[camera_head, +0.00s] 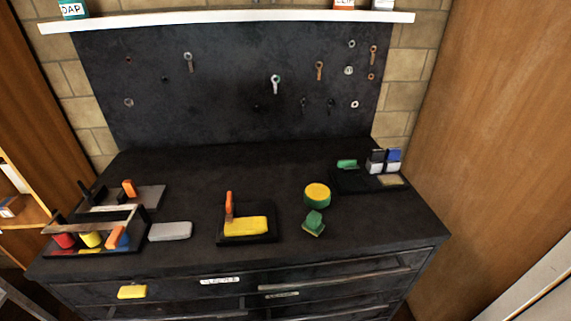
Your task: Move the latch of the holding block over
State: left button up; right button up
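A black block (222,238) sits near the front middle of the dark workbench; it appears to be the holding block. An orange upright piece (229,206) stands at its left rear and looks like the latch. A yellow bar (246,226) lies on the block, to the right of the orange piece and close to it. Whether the orange piece overlaps the bar is too small to tell. Neither of my grippers is in view.
A grey-white block (170,232) lies left of the holding block. Farther left is a rack (143,224) with coloured handles. A yellow-topped green cylinder (317,194) and a green block (314,223) stand to the right. A dark tray (346,184) is at back right.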

aim_at(230, 205)
jog(key=j+z, duration=0.35)
jog(key=k+j+z, duration=0.15)
jog(key=z, duration=0.25)
jog(key=k+j+z, duration=0.15)
jog(key=j+z, duration=0.2)
